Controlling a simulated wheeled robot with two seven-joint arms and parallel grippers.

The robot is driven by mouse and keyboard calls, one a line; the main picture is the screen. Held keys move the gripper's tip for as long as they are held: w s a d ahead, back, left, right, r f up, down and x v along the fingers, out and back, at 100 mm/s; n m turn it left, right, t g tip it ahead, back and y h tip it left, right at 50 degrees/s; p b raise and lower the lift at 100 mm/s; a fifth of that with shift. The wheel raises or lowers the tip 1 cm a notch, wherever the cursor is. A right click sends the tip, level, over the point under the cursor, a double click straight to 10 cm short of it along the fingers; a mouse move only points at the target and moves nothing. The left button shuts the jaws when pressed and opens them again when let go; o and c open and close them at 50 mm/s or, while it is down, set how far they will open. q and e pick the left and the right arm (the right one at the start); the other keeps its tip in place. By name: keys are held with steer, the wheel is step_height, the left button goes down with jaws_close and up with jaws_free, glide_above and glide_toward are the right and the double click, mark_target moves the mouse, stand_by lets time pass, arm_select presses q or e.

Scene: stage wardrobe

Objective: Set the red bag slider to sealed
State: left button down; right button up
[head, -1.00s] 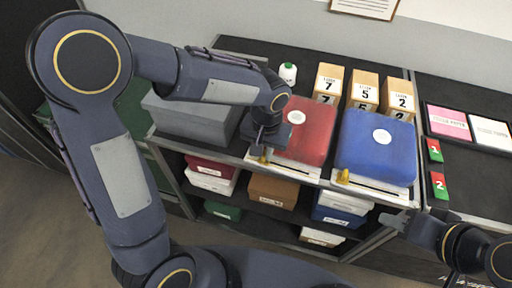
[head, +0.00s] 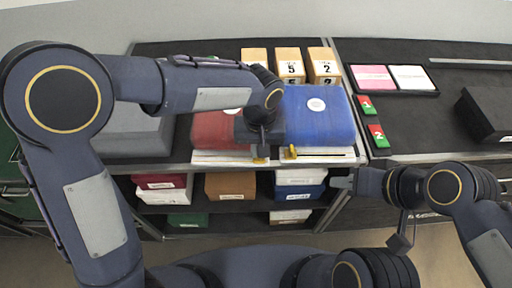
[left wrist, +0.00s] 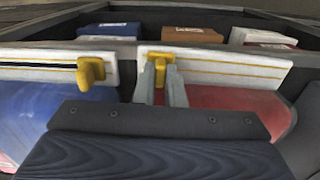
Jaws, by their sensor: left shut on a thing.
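The red bag (head: 212,132) lies on the shelf top, partly hidden behind my left arm. A white strip (head: 222,158) runs along its front edge, with a yellow slider (left wrist: 163,64) on it. The slider stands at the strip's right end in the head view, which is the left end in the left wrist view. A yellow line (left wrist: 230,68) shows along the strip beside it. My left gripper (head: 261,155) is shut on this slider, its fingers (left wrist: 160,84) on either side. My right gripper (head: 340,182) is off to the right, empty; its finger gap is unclear.
A blue bag (head: 318,115) lies close on the right, its own yellow slider (head: 290,152) near the held one. A grey box (head: 130,135) is on the left. Numbered wooden blocks (head: 290,66) stand behind. Boxes (head: 230,186) fill the shelf below. Red-green tags (head: 377,135) lie right.

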arm_select(q)
steer(key=c, duration=1.5)
jaws_free()
step_height(320, 180, up, 8)
steer(key=shift+f, duration=0.1)
steer(key=s+a+r+n+t+h, duration=0.1)
steer(key=s+a+r, duration=0.1)
steer(key=a, duration=0.6)
steer(key=s+a+r+h, duration=0.1)
steer(key=s+a+r, duration=0.1)
steer(key=a, duration=0.5)
steer(key=s+a+f+t, duration=0.1)
steer(key=s+a, duration=0.2)
steer(key=s+a+f+n+t+h, duration=0.1)
steer(key=s+a+t, duration=0.1)
steer(key=s+a, duration=0.1)
steer(key=s+a+t, duration=0.1)
steer(key=s+a, duration=0.2)
steer(key=s, duration=0.2)
steer(key=shift+a+f+n+t+h+p, duration=0.25)
steer(key=shift+f+n+t+h+p, duration=0.05)
steer(key=shift+f+h+p, duration=0.1)
